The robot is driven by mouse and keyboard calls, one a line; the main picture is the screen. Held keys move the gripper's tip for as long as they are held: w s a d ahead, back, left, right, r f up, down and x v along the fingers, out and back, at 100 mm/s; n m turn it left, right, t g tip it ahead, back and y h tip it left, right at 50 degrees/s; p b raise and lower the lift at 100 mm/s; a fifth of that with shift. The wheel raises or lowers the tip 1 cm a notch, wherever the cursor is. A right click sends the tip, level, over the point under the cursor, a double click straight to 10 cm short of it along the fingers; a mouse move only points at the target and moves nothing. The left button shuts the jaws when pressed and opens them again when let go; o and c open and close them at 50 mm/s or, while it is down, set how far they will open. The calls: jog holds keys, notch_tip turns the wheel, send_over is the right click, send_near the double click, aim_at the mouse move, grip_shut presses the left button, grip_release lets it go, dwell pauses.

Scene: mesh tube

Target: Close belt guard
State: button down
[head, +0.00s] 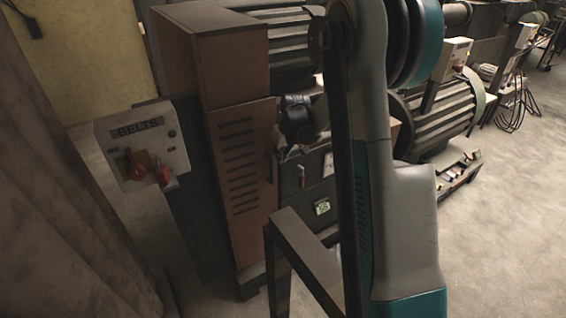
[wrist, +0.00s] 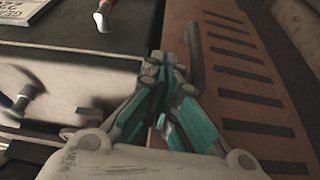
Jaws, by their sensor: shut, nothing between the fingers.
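The belt guard appears to be the rust-brown slotted door (head: 239,185) below the tall brown housing in the head view. It stands upright; I cannot tell whether it is fully closed. A dark handle (head: 268,168) is on its right edge. In the wrist view the slotted panel (wrist: 238,75) fills the right side, with the curved handle (wrist: 196,50) on its left edge. My gripper (wrist: 163,62) is shut and empty, its fingertips just left of the handle. I cannot tell whether they touch it. My arm hides part of the scene in the head view.
A grey BELTS switch box (head: 142,148) with red knobs stands left of the door. A metal frame (head: 290,240) stands in front.

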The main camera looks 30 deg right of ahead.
jog(key=shift+w+d, duration=0.15)
jog(key=shift+w, duration=0.85)
